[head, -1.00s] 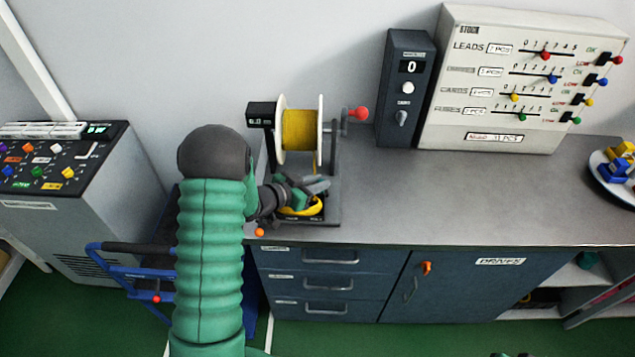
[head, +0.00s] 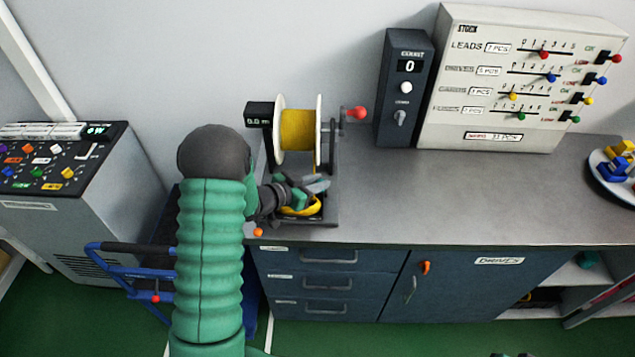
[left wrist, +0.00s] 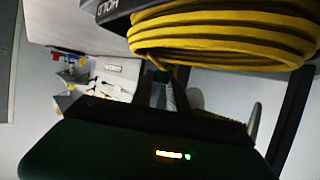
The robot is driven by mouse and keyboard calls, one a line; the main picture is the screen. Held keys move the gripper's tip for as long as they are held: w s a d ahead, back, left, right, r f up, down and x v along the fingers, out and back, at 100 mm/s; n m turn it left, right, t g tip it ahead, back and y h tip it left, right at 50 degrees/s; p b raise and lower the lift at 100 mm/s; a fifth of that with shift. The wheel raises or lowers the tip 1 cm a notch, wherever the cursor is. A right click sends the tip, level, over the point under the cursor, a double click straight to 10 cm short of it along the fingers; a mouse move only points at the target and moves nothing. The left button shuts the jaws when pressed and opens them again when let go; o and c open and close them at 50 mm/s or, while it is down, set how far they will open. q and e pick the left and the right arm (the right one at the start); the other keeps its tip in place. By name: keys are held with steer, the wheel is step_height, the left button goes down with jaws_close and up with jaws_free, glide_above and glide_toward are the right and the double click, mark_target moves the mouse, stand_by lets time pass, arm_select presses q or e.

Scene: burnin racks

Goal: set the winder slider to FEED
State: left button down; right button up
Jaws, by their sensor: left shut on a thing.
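The winder (head: 331,170) stands on the left part of the bench, with a spool of yellow cable (head: 298,130), a small display reading 0.0 m and a red crank knob (head: 357,113). A yellow coil (head: 300,208) lies low at its front. My left gripper (head: 312,187) is at the winder's front, just above the coil, shut on what appears to be the slider's knob. The fingers and my arm mostly hide the slider. In the left wrist view, the coil (left wrist: 220,35) is close, beside an upside-down HOLD label (left wrist: 108,8).
A counter box (head: 405,90) reading 0 and a white stock board (head: 500,130) with several sliders stand at the back. A plate of coloured parts (head: 600,185) is at the right edge. The bench (head: 460,200) between is clear. A blue trolley (head: 120,270) stands left.

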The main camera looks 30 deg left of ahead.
arm_select(q)
steer(key=shift+s+f, duration=0.1)
steer(key=shift+f, duration=0.15)
